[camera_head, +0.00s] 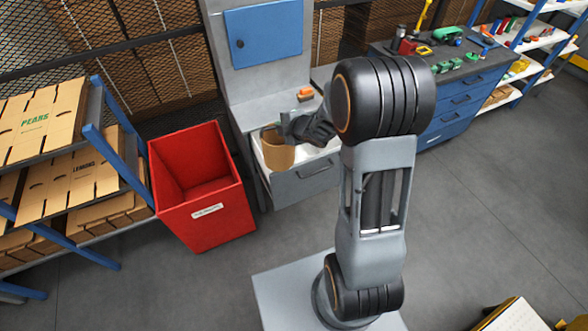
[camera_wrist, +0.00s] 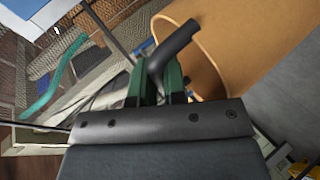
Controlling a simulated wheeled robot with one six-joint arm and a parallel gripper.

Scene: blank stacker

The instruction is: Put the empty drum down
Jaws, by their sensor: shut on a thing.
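The empty drum (camera_head: 277,150) is a tan-brown cylinder. In the head view it is upright or nearly so, at the open grey drawer (camera_head: 304,177) of the grey cabinet. I cannot tell whether it touches the drawer or hangs above it. My gripper (camera_head: 290,126) is at the drum's upper right side. In the wrist view, the drum (camera_wrist: 240,45) fills the upper right, tilted in the picture. My gripper's green fingers (camera_wrist: 158,80) are shut on a dark bar (camera_wrist: 175,48) that reaches the drum's rim, seemingly its handle. The drum's bottom is hidden.
A red open bin (camera_head: 205,200) with a white label stands on the floor left of the cabinet. A shelf with cardboard boxes (camera_head: 42,122) is further left. An orange item (camera_head: 305,93) lies on the cabinet ledge. A blue-drawer workbench (camera_head: 460,103) stands at right.

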